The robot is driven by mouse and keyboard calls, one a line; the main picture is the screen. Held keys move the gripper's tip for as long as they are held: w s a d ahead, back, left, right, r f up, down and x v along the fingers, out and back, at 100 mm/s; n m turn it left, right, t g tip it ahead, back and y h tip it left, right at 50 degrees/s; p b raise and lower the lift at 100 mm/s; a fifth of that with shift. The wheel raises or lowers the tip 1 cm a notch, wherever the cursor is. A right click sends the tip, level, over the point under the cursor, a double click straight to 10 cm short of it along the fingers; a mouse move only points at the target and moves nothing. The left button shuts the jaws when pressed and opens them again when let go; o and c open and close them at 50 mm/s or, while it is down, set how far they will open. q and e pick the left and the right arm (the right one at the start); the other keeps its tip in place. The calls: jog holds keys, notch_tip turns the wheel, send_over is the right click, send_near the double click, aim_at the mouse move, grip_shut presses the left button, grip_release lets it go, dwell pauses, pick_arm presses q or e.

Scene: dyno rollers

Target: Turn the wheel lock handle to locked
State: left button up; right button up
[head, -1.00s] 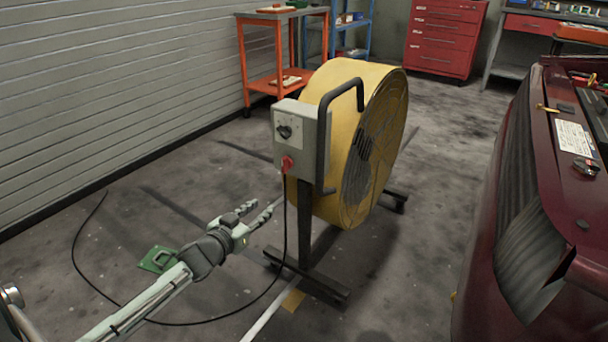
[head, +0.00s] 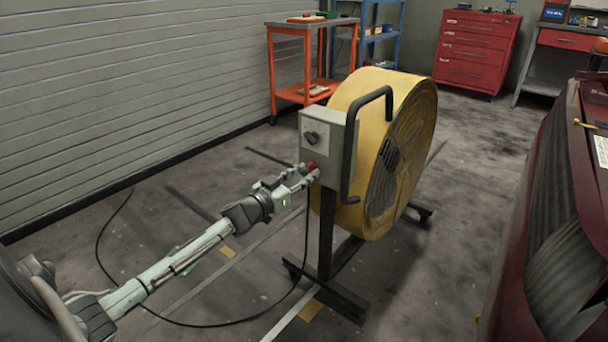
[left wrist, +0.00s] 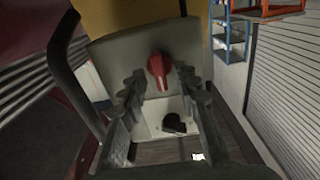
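The red handle (head: 311,167) sits low on the front of the grey control box (head: 322,128) of the yellow drum fan. In the left wrist view the red handle (left wrist: 159,70) is wide at one end and tapers toward the black knob (left wrist: 174,123). The black knob (head: 312,138) is above it in the head view. My left gripper (head: 309,173) is at the red handle. In the left wrist view its fingers (left wrist: 162,80) are open, one on each side of the handle; contact cannot be told. My right gripper is in neither view.
A black tube handle (head: 368,145) runs along the box's right side. A black cable (head: 306,235) hangs from the box to the floor. The fan's stand (head: 328,285) is below. A dark red car (head: 540,230) stands right; an orange cart (head: 308,60) stands behind.

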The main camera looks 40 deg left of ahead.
pick_arm(q)
grip_shut()
